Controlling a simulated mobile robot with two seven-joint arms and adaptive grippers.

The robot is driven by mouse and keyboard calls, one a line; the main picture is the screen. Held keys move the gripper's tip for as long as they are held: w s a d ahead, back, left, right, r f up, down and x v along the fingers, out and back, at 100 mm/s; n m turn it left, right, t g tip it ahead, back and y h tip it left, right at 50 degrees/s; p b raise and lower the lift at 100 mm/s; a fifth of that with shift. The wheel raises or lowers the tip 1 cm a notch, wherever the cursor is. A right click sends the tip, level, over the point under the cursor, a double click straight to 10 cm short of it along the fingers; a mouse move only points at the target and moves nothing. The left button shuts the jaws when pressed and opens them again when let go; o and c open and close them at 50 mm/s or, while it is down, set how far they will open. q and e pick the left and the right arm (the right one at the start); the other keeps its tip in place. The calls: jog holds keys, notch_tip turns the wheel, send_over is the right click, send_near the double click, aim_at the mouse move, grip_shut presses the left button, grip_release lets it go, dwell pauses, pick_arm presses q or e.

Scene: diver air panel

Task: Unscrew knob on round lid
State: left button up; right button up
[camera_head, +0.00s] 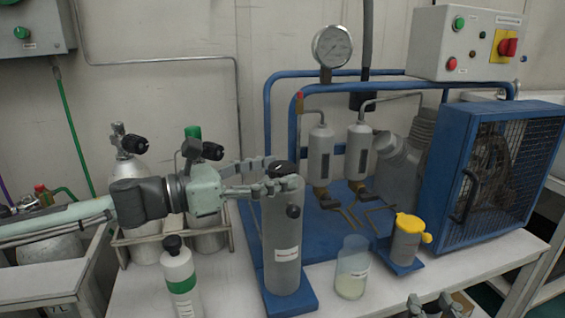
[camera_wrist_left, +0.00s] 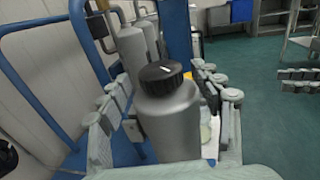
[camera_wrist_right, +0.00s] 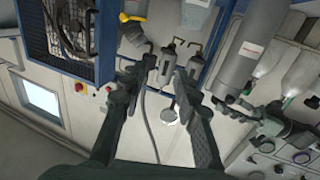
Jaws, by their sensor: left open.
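A tall grey cylinder (camera_head: 283,240) stands upright on a blue base plate, with a black round lid (camera_head: 283,168) on top. In the left wrist view the black lid (camera_wrist_left: 161,76) has a ribbed rim and a white mark. My left gripper (camera_head: 289,178) is open, with one finger on each side of the cylinder's top, just below the lid. I cannot tell whether the fingers touch it. My right gripper (camera_head: 432,304) is low at the front of the bench, away from the cylinder. The right wrist view shows its fingers (camera_wrist_right: 168,72) apart and empty.
A clear beaker (camera_head: 352,268) and a yellow-capped grey pot (camera_head: 406,240) stand to the right of the cylinder. A white-and-green bottle (camera_head: 181,275) stands at its left. Blue pipes, grey filters (camera_head: 320,153) and a caged blue unit (camera_head: 500,175) fill the back and right.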

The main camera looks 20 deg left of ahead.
pick_arm(q)
jog(key=shift+w+d+r+p, duration=0.15)
jog(key=shift+w+d+p, duration=0.2)
jog(key=shift+p, duration=0.35)
jog(key=shift+w+d+p, duration=0.25)
jog(key=shift+d+p, duration=0.1)
jog(key=shift+p, duration=0.2)
pick_arm(e)
jog(key=s+d+f+g+h, duration=0.4)
jog(key=d+f+g, duration=0.2)
jog(key=f, duration=0.6)
jog(key=shift+d+m+g, duration=0.4)
jog(key=shift+d, duration=0.85)
jog(key=shift+f, duration=0.1)
pick_arm(q)
jog(key=c, duration=1.2)
pick_arm(e)
jog(key=shift+w, duration=0.1)
